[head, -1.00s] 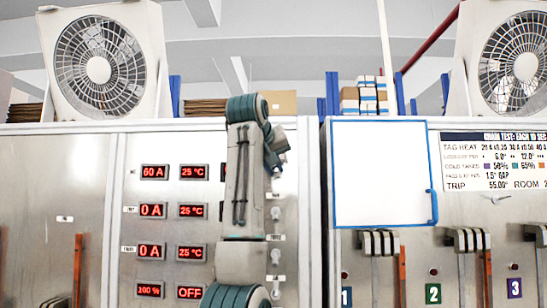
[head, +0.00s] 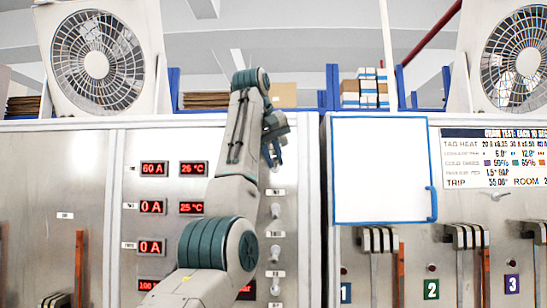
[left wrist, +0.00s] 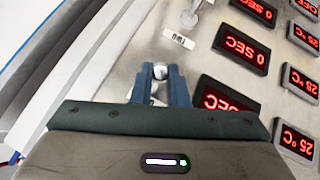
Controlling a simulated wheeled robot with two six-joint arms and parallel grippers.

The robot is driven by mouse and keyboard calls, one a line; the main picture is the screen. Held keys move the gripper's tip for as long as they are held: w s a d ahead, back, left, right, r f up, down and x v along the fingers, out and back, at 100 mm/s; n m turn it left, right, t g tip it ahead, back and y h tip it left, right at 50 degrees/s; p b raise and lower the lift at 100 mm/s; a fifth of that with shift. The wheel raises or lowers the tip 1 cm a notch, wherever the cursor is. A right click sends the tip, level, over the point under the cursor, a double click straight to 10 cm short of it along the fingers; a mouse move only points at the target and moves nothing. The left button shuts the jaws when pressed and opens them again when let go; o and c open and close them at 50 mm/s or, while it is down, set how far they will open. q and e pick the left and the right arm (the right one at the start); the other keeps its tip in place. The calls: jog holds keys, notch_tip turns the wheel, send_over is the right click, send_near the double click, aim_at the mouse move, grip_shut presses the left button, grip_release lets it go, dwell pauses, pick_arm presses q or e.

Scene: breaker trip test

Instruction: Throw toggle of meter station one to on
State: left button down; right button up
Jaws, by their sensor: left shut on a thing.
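My left gripper (head: 275,155) is at the upper end of a column of small metal toggles on the grey panel, right of the red displays. In the left wrist view its blue fingers (left wrist: 160,88) are shut on a metal toggle (left wrist: 160,72), whose rounded end shows between them. Its on or off position cannot be told. Another toggle (left wrist: 190,17) with a small label stands beyond it. In the head view, other toggles (head: 276,211) sit below the gripper. My right gripper is not in view.
Red displays (head: 152,207) lie left of the toggles, partly behind my left arm. A blue-framed white board (head: 382,170) hangs to the right, above several levers (head: 376,240) and numbered tags. Fans (head: 97,62) stand on top of the cabinets.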

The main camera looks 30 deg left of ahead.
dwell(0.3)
pick_arm(q)
jog(key=c, duration=1.4)
grip_release()
jog(key=shift+a, duration=0.1)
jog(key=shift+c, duration=0.2)
jog(key=v, duration=1)
jog(key=shift+s+r+b, duration=0.2)
jog(key=shift+s+b, duration=0.05)
jog(key=shift+b, duration=0.15)
